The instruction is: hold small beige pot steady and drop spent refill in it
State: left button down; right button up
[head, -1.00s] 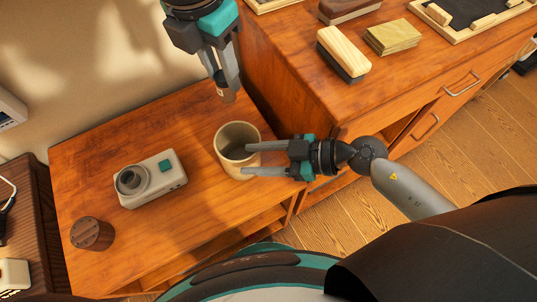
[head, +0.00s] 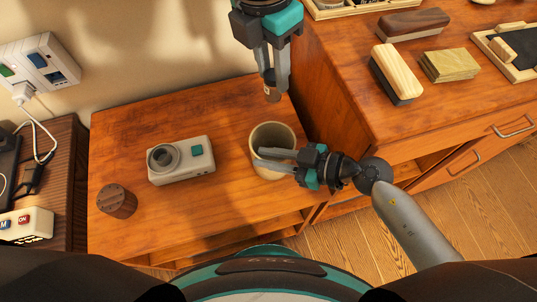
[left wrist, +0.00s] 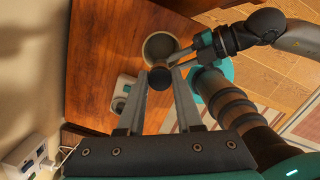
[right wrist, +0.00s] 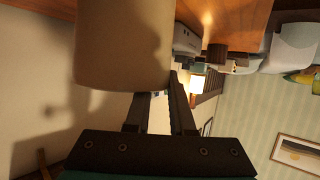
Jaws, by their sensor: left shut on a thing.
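The small beige pot (head: 283,174) stands upright at the right end of the low wooden table. My left gripper (head: 271,88) hangs above and behind it, shut on a small dark cylindrical refill (head: 272,95). In the left wrist view the refill (left wrist: 160,79) sits between the fingertips, its outline overlapping the pot (left wrist: 164,47). My right gripper (head: 262,157) is at the pot from the right, one finger over the opening and one along the near wall. In the right wrist view its fingers (right wrist: 157,98) are parted near the pot (right wrist: 122,45); whether they grip the wall is unclear.
A white device (head: 181,162) and a brown round box (head: 117,201) stand on the table left of the pot. A higher dresser (head: 345,100) on the right holds brushes and a stone block.

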jog(key=shift+f, duration=0.1)
grip_shut()
jog(key=shift+s+f, duration=0.15)
dwell(0.7)
pick_arm(q)
jog(key=shift+f, duration=0.15)
notch_tip(320, 180, down, 13)
pick_arm(e)
jog(key=shift+d, duration=0.1)
dwell(1.2)
pick_arm(q)
jog(key=c, duration=0.5)
grip_release()
jog(key=shift+r, duration=0.25)
